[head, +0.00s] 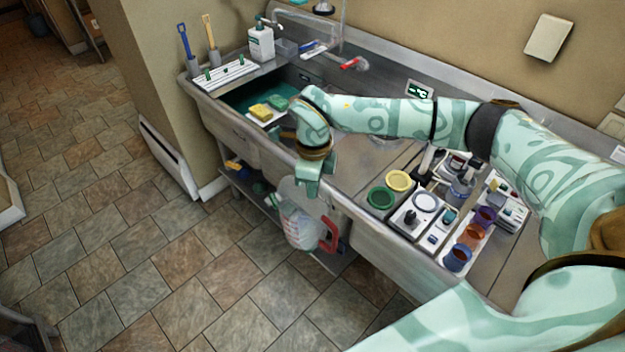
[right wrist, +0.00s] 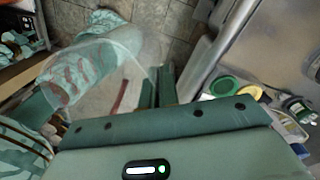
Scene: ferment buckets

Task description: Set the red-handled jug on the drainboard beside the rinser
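The red-handled jug (head: 298,222) is clear, with red markings and a red handle (head: 330,236). It hangs in front of the steel sink unit, below the counter's front edge. My right gripper (head: 312,190) points down at its top. In the right wrist view the fingers (right wrist: 156,88) are close together at the jug's rim, and the clear jug (right wrist: 110,85) is beside them; they look shut on its wall. The steel drainboard (head: 350,178) lies right of the basin, partly hidden by my right arm. I cannot make out the rinser clearly. My left gripper is not in view.
The basin holds a yellow sponge (head: 261,111). A white soap bottle (head: 261,42) and brushes stand at its back left. Green (head: 381,198) and yellow (head: 398,181) lids, trays and several small cups crowd the counter's right part. A lower shelf (head: 255,195) runs beneath.

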